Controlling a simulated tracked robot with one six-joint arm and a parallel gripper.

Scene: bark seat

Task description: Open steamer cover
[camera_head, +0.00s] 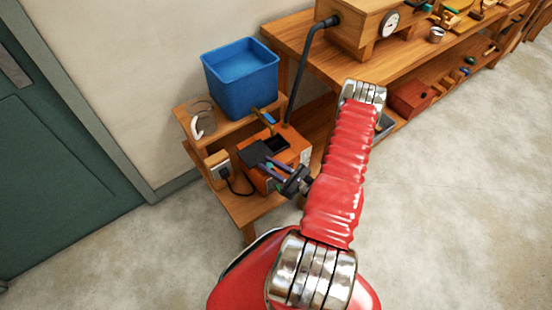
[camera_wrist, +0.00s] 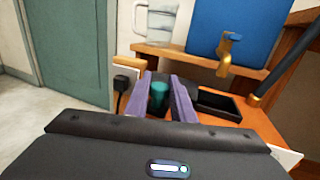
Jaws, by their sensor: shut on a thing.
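The steamer is an orange box (camera_head: 292,158) on the low wooden stand, and its orange side also shows in the wrist view (camera_wrist: 262,122). A dark flat cover (camera_head: 254,153) is at its top left, beside a dark opening (camera_head: 276,143). The opening shows as a black recess in the wrist view (camera_wrist: 222,105). My gripper (camera_head: 268,165) reaches over the box from the right. Its purple fingers (camera_wrist: 170,88) are shut on a teal cylindrical handle (camera_wrist: 159,95). The fingers hide part of the cover, and how the handle joins it is unclear.
A blue bin (camera_head: 240,80) and a clear jug (camera_head: 200,122) stand on the shelf behind. A brass tap (camera_head: 265,116) sits close beside the box. A black plug and cord (camera_head: 228,176) lie left. The workbench (camera_head: 400,60) is at upper right; open floor lies in front.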

